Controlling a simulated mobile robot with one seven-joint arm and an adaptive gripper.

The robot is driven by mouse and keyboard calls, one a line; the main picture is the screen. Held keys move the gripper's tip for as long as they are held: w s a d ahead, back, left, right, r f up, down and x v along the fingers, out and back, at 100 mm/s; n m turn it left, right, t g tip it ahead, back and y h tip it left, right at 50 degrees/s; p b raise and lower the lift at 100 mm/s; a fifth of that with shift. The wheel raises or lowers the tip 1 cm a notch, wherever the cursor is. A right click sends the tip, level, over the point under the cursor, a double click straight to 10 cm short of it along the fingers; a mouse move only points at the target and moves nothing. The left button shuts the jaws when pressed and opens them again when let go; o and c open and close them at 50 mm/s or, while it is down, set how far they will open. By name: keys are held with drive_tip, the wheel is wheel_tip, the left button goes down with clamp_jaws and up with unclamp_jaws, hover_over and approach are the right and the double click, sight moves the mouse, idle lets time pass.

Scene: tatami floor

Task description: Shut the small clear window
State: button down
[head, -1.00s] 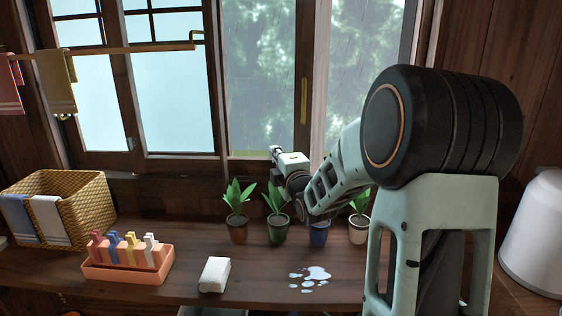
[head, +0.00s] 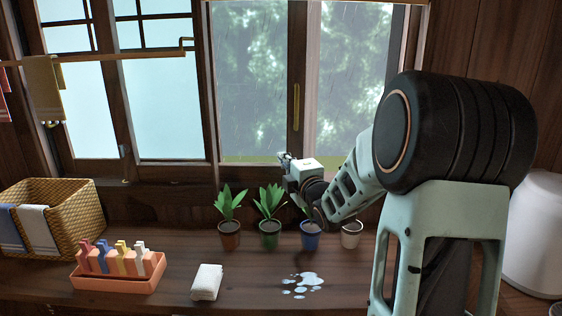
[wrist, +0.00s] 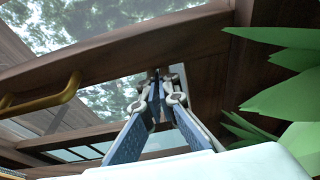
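The clear window pane (head: 250,85) shows rain and trees. A dark wooden upright (head: 298,50) beside it bears a vertical brass handle (head: 296,107). To its right is another clear opening (head: 360,75); I cannot tell whether glass fills it. In the wrist view the brass handle (wrist: 45,100) is at the left, clear of the fingers. My gripper (head: 283,158) is low in front of the window, just below and left of the upright. In the wrist view the fingertips of my gripper (wrist: 155,85) are together with nothing seen between them.
Several potted plants, such as the green pot (head: 269,232), stand on the counter (head: 200,250) just below my gripper; leaves (wrist: 285,95) come close at the right. A basket (head: 72,215), peg tray (head: 115,283), folded cloth (head: 206,281) and water puddle (head: 302,285) are also there.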

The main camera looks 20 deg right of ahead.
drive_tip(key=s+d, duration=0.2)
drive_tip(key=d, duration=0.5)
drive_tip(key=s+d+b, duration=0.1)
drive_tip(key=s+d, duration=0.2)
drive_tip(key=d, duration=0.5)
drive_tip(key=s+d+b, duration=0.1)
drive_tip(key=s+d, duration=0.2)
drive_tip(key=d, duration=0.5)
drive_tip(key=shift+s+d, duration=0.15)
drive_tip(key=shift+s, duration=0.05)
drive_tip(key=shift+s+d, duration=0.1)
drive_tip(key=shift+d, duration=0.15)
